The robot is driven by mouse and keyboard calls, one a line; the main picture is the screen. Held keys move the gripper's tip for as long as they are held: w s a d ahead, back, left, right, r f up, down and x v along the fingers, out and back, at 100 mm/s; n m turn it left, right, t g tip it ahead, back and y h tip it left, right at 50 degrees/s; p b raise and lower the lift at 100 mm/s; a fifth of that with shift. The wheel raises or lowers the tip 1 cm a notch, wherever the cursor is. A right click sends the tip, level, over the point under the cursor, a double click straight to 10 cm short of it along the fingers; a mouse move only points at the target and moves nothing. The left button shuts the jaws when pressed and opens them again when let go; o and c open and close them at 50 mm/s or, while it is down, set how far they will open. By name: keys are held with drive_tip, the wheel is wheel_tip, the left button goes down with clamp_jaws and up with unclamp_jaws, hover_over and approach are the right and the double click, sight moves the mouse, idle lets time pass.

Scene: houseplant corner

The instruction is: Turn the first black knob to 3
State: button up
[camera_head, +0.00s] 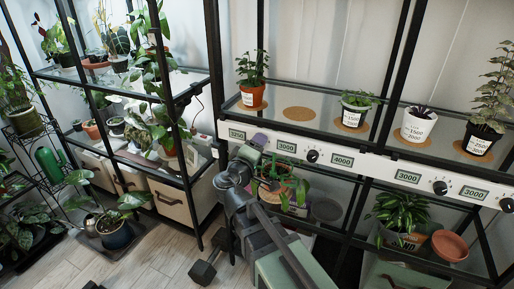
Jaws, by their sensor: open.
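A white control strip (378,169) runs along the rack's shelf edge, with small displays and black knobs. The leftmost display (236,134) seems to read 3250; its digits are small. Further right are another black knob (440,187) and one at the right edge (507,204).
A glass shelf above the strip holds an orange pot (252,97), a white pot (418,127) and other plants. Below, a potted plant (283,188) stands close behind my arm. Another plant rack (130,90) stands left.

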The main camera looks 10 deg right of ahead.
drive_tip(key=v, duration=1)
drive_tip(key=shift+s+a+b, duration=0.2)
drive_tip(key=shift+s+b, duration=0.1)
drive_tip(key=shift+s, duration=0.05)
